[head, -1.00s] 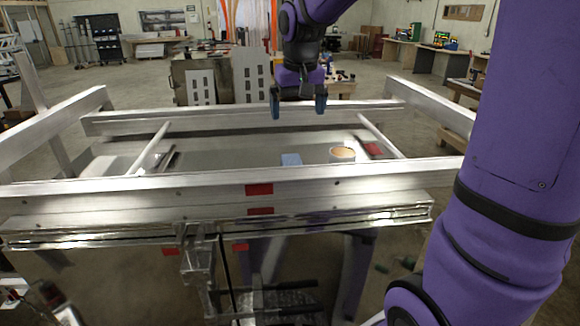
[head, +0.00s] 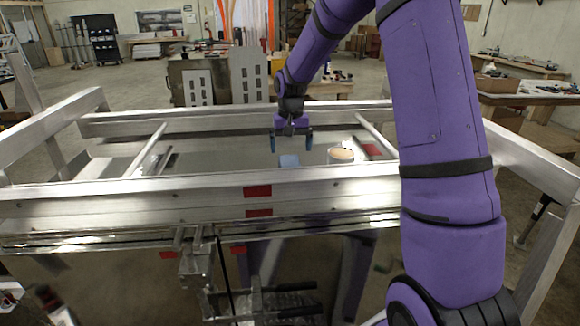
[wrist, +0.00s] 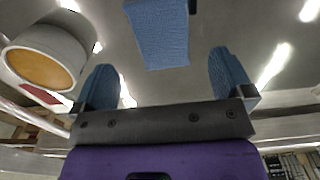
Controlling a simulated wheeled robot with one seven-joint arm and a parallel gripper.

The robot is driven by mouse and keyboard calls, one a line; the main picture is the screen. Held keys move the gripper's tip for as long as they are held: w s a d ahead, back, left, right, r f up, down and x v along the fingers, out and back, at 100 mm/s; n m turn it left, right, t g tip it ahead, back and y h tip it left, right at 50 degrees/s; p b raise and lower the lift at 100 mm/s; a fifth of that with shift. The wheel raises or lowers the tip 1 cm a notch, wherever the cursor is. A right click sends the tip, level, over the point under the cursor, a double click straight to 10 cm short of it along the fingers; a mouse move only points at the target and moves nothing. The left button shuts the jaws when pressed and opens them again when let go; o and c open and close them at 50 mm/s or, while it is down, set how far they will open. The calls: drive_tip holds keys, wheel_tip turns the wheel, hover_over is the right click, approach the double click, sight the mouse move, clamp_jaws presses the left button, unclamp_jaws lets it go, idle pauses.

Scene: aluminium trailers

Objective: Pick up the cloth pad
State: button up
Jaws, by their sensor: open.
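The cloth pad (head: 289,161) is a small blue piece on the grey metal bed of the trailer, left of a round white container. In the wrist view the blue pad (wrist: 158,35) shows at the top centre, cut by the frame's edge. My gripper (head: 290,143) is open and empty, its two blue-tipped fingers apart, just above and behind the pad in the head view. In the wrist view my gripper (wrist: 165,77) has the pad beyond its fingertips and between their lines. No contact with the pad shows.
The white container with a tan top (head: 341,155) stands close to the right of the pad. A red piece (head: 371,150) lies further right. The front rail (head: 140,188) and the far rail (head: 180,122) bound the bed. Bare bed lies left of the pad.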

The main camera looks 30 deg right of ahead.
sight(290, 161)
drive_tip(key=shift+s+a+f, duration=0.1)
drive_tip(key=shift+f, duration=1.4)
drive_tip(key=shift+a+f, duration=0.1)
drive_tip(key=shift+f, duration=1.4)
drive_tip(key=c, duration=1)
